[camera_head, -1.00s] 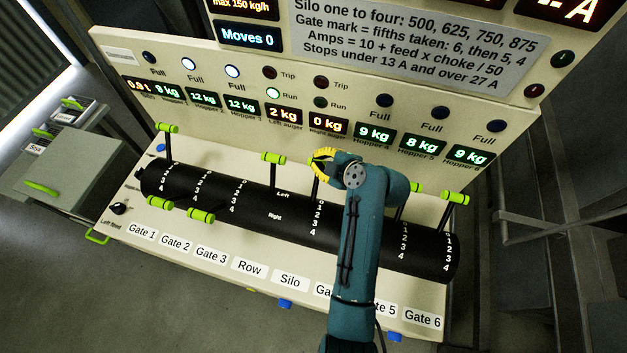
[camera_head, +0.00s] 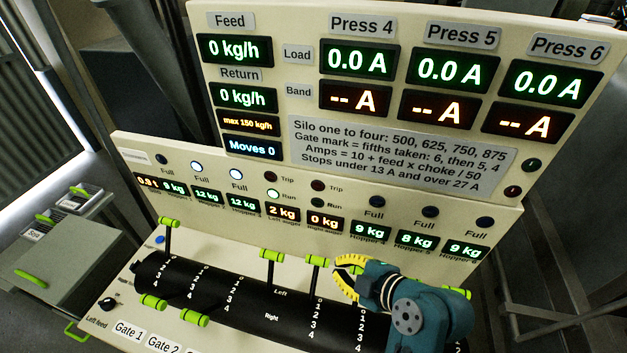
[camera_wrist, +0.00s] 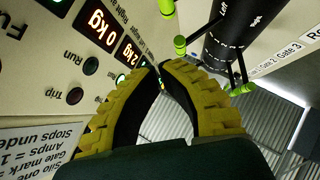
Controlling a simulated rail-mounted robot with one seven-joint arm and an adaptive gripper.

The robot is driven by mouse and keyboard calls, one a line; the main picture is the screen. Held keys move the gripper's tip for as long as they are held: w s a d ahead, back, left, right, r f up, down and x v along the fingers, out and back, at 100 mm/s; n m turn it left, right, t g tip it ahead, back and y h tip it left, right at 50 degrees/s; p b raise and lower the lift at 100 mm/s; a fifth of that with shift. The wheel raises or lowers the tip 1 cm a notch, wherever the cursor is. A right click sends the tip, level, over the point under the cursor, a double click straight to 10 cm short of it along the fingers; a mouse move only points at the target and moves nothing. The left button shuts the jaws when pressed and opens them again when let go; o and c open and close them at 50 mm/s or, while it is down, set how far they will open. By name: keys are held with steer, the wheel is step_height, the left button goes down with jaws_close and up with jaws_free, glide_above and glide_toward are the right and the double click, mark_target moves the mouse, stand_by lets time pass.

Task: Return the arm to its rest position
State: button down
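My gripper (camera_head: 336,268) has yellow padded fingers on a teal arm. In the head view it is in front of the lower panel, over the right half of the black lever drum (camera_head: 240,300). In the wrist view the fingertips (camera_wrist: 161,68) come together with nothing seen between them. The gripper seems clear of the nearest green-handled lever (camera_head: 318,261), just to its left. My arm hides part of the drum's right end and the levers there.
More green-handled levers stand at the back left (camera_head: 168,222) and front left (camera_head: 153,301) of the drum. The upright display panel (camera_head: 400,155) rises behind. A grey cabinet (camera_head: 60,260) stands at the left.

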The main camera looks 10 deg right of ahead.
steer(key=w+a+r+n, duration=0.1)
steer(key=a+n, duration=0.1)
steer(key=a, duration=0.4)
steer(key=a+r+m+t, duration=0.2)
steer(key=a+r+t, duration=0.15)
steer(key=r, duration=0.85)
steer(key=s+d+r+m+t+h, duration=0.35)
steer(key=s+r+m+t, duration=0.2)
steer(key=r+m, duration=0.4)
steer(key=s+d+r+m+t+h, duration=0.35)
steer(key=s+r+m, duration=0.3)
steer(key=r, duration=0.55)
step_height(320, 180, up, 14)
steer(key=m+p, duration=0.1)
steer(key=p, duration=1.3)
steer(key=shift+w+a+r+m+h, duration=0.2)
steer(key=shift+a+r+m+h, duration=0.05)
steer(key=shift+a+m+h, duration=0.05)
steer(key=shift+t, duration=0.25)
